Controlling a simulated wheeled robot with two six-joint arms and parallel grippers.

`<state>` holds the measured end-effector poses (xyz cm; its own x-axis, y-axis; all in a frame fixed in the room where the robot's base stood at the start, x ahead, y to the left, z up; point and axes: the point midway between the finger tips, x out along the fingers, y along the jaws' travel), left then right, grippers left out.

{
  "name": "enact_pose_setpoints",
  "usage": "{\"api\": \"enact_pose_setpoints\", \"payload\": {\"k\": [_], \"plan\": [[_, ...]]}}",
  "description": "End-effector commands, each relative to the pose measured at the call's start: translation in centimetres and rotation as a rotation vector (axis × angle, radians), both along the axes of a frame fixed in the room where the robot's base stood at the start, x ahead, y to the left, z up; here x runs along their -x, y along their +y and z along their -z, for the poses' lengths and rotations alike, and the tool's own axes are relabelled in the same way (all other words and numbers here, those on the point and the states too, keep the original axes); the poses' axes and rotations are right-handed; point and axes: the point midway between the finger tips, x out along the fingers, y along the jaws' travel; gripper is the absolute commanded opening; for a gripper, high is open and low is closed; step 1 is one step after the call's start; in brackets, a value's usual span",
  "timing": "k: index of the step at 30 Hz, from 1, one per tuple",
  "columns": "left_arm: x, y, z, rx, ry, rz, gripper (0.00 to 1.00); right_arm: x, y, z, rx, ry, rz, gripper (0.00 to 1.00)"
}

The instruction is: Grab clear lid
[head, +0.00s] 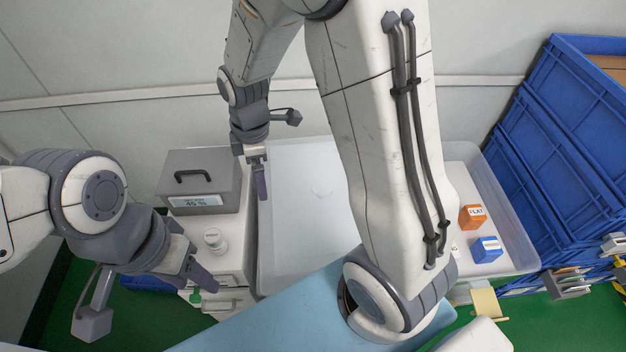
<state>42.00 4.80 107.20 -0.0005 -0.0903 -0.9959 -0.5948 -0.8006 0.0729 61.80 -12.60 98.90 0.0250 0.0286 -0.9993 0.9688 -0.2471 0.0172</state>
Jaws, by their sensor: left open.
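A pale, see-through flat panel (300,225), which looks like the clear lid, lies in the middle with a faint mark near its centre. My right arm's large link hides its right side, so I cannot tell where it ends. My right gripper (258,172) points down at the panel's upper left edge. I cannot tell whether it touches the panel or how far its fingers are apart. My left gripper (194,268) is open and empty at the lower left, left of the panel, beside a white jar.
A grey box (228,190) with a black handle stands left of the panel, behind the white jar (214,240). A clear bin (518,235) at right holds an orange block (472,217) and a blue block (486,250). Blue crates (570,130) are stacked far right.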

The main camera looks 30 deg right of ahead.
Motion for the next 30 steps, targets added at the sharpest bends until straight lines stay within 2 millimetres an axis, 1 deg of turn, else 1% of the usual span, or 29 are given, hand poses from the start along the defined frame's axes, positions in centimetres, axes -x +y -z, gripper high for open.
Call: {"api": "enact_pose_setpoints", "payload": {"k": [1,2,3,4,6,9,12,15,18,24,30], "plan": [[0.0,0.0,-0.8,0.0,0.0,0.0,0.5,-1.9,-2.8,1.6,0.01,0.011,-0.069,1.0],[0.0,0.0,-1.0,0.0,0.0,0.0,0.5,-2.8,-4.3,2.6,0.014,0.011,-0.124,1.0],[0.0,0.0,-1.2,0.0,0.0,0.0,0.5,-3.8,-6.4,3.9,0.018,0.011,-0.194,1.0],[0.0,0.0,-1.4,0.0,0.0,0.0,0.5,-4.5,-7.9,4.9,0.022,0.012,-0.244,1.0],[0.0,0.0,-1.8,0.0,0.0,0.0,0.5,-5.4,-11.3,7.2,0.026,0.014,-0.354,1.0],[0.0,0.0,-2.2,0.0,0.0,0.0,0.5,-5.9,-15.3,10.1,0.032,0.015,-0.483,1.0],[0.0,0.0,-2.4,0.0,0.0,0.0,0.5,-5.8,-18.0,12.1,0.034,0.016,-0.574,1.0],[0.0,0.0,-2.5,0.0,0.0,0.0,0.5,-5.6,-19.5,13.4,0.036,0.016,-0.626,1.0],[0.0,0.0,-2.8,0.0,0.0,0.0,0.5,-5.5,-19.9,14.8,0.035,0.018,-0.647,1.0],[0.0,0.0,-3.3,0.0,0.0,0.0,0.5,-5.4,-19.9,17.8,0.035,0.018,-0.648,1.0],[0.0,0.0,-3.6,0.0,0.0,0.0,0.5,-5.4,-19.8,19.2,0.035,0.016,-0.648,1.0]]}}
